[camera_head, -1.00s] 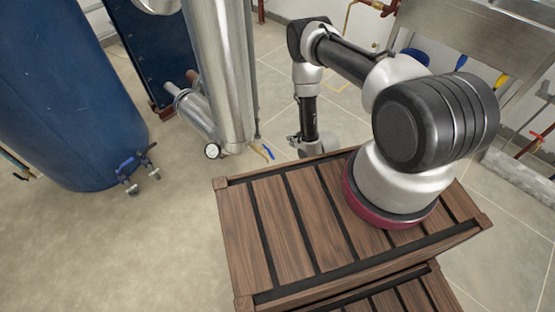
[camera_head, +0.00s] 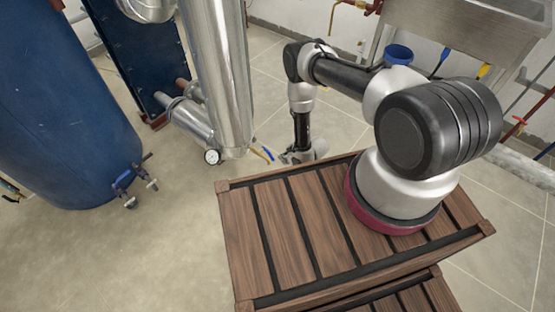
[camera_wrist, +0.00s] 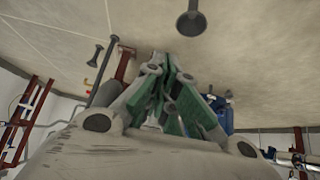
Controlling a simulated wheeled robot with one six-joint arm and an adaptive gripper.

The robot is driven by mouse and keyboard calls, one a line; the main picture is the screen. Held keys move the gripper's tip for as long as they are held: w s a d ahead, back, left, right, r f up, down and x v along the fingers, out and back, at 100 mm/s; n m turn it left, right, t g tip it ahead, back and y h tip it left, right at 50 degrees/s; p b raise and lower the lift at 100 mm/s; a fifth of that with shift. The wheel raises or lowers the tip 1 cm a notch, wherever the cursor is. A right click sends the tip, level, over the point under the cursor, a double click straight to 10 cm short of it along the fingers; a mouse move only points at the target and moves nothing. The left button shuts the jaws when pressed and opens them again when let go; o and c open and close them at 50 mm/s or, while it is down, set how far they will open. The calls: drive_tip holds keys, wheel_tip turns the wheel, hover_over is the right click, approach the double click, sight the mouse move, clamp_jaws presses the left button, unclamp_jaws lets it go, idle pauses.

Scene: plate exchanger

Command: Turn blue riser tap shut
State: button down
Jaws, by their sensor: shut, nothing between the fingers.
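A small tap with a blue lever (camera_head: 268,154) and a brass-coloured part sits low beside the foot of the silver vertical pipe (camera_head: 215,80). My gripper (camera_head: 286,157) is low, just right of this lever. A small gap seems to remain, though contact is hard to judge. In the wrist view my gripper (camera_wrist: 165,68) is shut and empty, its green-padded fingers together. I cannot make out the lever there. Another blue lever (camera_head: 440,64) hangs under the steel sink, so which one is the riser tap is not certain.
A round gauge (camera_head: 212,156) is left of the lever. A blue tank (camera_head: 60,110) with a blue-handled valve (camera_head: 124,180) stands at left. A yellow lever (camera_head: 484,71) hangs below the sink (camera_head: 455,35). Floor between tank and wooden-slatted platform is clear.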

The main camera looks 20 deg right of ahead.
sight(274, 160)
drive_tip(key=x, duration=0.5)
drive_tip(key=shift+w+a, duration=0.4)
drive_tip(key=shift+w, duration=0.2)
